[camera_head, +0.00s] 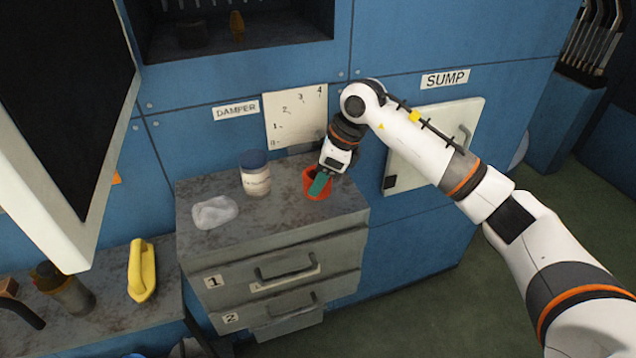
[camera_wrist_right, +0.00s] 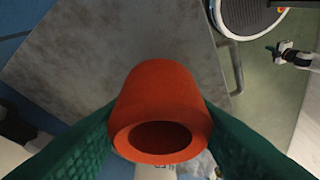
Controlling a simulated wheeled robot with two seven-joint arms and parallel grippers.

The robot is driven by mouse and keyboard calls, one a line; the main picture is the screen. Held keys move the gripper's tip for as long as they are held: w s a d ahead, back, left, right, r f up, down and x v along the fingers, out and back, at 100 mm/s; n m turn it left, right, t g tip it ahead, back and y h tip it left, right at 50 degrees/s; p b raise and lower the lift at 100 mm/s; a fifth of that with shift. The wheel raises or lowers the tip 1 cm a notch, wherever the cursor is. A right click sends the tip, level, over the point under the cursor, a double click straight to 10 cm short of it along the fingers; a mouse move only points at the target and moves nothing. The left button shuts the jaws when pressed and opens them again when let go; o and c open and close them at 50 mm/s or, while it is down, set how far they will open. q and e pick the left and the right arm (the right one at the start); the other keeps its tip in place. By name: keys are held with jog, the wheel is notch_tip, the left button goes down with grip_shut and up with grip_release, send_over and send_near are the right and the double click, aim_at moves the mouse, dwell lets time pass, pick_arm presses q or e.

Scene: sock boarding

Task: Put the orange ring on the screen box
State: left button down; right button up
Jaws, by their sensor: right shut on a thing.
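The orange ring (camera_head: 317,192) is a short, thick-walled tube with a round hole. My right gripper (camera_head: 321,182) is shut on it at the right part of the grey drawer cabinet's top (camera_head: 275,205). In the right wrist view, the green fingers press both sides of the ring (camera_wrist_right: 160,95), and its hole faces the camera. Whether it touches the cabinet top is unclear. I cannot tell for certain which thing is the screen box; a large dark panel in a cream frame (camera_head: 62,85) stands upper left. A small green-tipped gripper (camera_wrist_right: 270,48), probably my left one, shows in the wrist view.
A dark-lidded jar (camera_head: 256,178) and a clear lump (camera_head: 214,211) stand on the cabinet. A yellow handled object (camera_head: 142,270) lies on the lower bench at left.

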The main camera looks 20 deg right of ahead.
notch_tip(320, 180, down, 2)
jog(key=shift+f+p, duration=0.2)
jog(key=shift+p, duration=0.15)
jog(key=shift+f, duration=0.35)
jog(key=o, duration=1)
jog(key=shift+r, duration=0.1)
jog(key=shift+r, duration=0.2)
jog(key=shift+d+r, duration=0.2)
jog(key=shift+r, duration=0.05)
jog(key=b+v, duration=0.3)
jog(key=v, duration=0.8)
jog(key=shift+r, duration=0.15)
